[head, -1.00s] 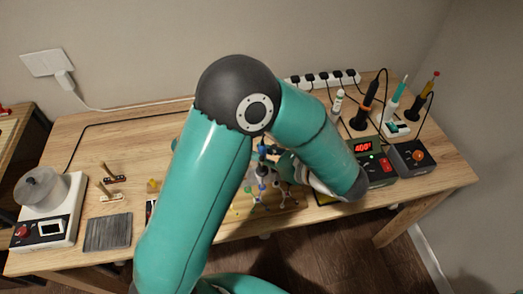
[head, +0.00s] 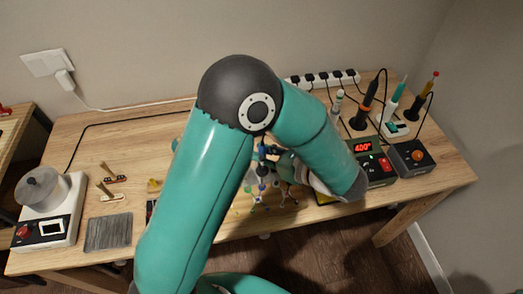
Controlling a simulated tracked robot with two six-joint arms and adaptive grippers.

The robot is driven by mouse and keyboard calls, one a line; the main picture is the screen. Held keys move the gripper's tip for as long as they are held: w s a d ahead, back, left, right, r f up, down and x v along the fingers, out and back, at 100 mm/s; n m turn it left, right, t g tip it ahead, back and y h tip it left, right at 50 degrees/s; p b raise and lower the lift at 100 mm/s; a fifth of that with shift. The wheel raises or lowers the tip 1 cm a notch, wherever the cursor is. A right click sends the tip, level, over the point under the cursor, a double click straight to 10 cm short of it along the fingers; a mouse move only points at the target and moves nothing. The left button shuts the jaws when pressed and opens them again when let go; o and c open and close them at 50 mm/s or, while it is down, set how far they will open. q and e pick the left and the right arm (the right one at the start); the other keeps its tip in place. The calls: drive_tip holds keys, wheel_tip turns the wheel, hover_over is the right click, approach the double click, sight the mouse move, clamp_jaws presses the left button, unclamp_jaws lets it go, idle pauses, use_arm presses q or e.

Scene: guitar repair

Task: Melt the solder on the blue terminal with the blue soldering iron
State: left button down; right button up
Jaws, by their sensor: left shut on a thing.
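My left arm covers the middle of the head view, and its forearm bends back toward the bench centre. My left gripper (head: 273,162) is small and partly hidden by the arm. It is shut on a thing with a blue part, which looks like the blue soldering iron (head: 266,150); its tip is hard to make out. Just below is a stand with small coloured terminals. The blue terminal (head: 262,187) shows beside a green one (head: 249,189). I cannot tell whether the iron touches the blue terminal. My right gripper is not in view.
At the right stand a soldering station (head: 377,168) reading about 400, a dark box (head: 412,157) with an orange knob, and upright tools in holders. A power strip (head: 322,80) lies behind. At the left are a white device (head: 50,225) and a grey mat (head: 108,232).

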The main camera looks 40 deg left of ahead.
use_arm(q)
wheel_tip(320, 180, up, 7)
drive_tip(key=p, duration=0.6)
idle(0.3)
drive_tip(key=a+r+p, duration=0.1)
drive_tip(key=a+r, duration=0.1)
drive_tip(key=a, duration=0.6)
drive_tip(key=shift+p, duration=0.3)
idle(0.7)
